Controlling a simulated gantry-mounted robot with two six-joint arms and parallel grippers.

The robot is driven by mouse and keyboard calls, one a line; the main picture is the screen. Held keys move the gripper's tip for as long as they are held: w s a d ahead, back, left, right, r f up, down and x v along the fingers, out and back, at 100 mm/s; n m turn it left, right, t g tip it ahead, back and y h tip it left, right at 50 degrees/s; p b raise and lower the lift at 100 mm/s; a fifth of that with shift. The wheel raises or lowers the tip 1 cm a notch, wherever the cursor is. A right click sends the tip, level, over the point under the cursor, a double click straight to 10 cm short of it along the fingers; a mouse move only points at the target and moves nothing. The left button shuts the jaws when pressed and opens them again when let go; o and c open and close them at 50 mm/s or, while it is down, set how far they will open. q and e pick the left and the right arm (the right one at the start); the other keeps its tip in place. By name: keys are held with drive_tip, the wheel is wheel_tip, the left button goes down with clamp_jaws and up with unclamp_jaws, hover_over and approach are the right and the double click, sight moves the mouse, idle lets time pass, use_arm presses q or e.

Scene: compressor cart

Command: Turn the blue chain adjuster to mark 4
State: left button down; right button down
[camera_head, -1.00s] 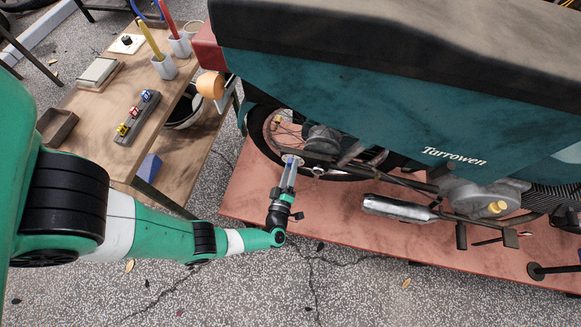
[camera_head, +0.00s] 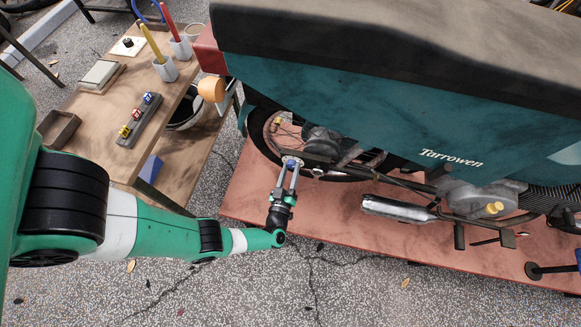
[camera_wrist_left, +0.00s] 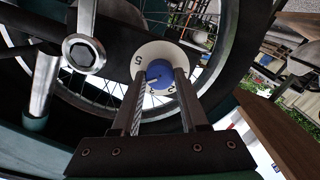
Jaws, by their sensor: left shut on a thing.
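The blue chain adjuster (camera_wrist_left: 158,73) sits at the centre of a pale round dial (camera_wrist_left: 176,53) beside the rear wheel. A 5 shows on the dial left of the adjuster; another mark near the right finger is partly hidden and I cannot read it. My left gripper (camera_wrist_left: 160,84) is shut on the adjuster, one finger on each side of it. In the head view my left gripper (camera_head: 289,168) reaches up to the adjuster (camera_head: 290,162), low at the rear of the teal motorcycle (camera_head: 350,110). My right gripper is not in view.
A large hex nut (camera_wrist_left: 83,53) sits left of the dial. The silver exhaust (camera_head: 398,208) lies to the right, above the reddish platform (camera_head: 330,222). A wooden bench (camera_head: 85,120) with cups and small parts stands at the left.

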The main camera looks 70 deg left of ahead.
use_arm(q)
drive_tip(key=shift+c, duration=2.1)
unclamp_jaws()
drive_tip(key=p+v, duration=0.1)
drive_tip(key=v, duration=1)
drive_tip(key=shift+d, duration=0.3)
drive_tip(key=shift+s, duration=0.1)
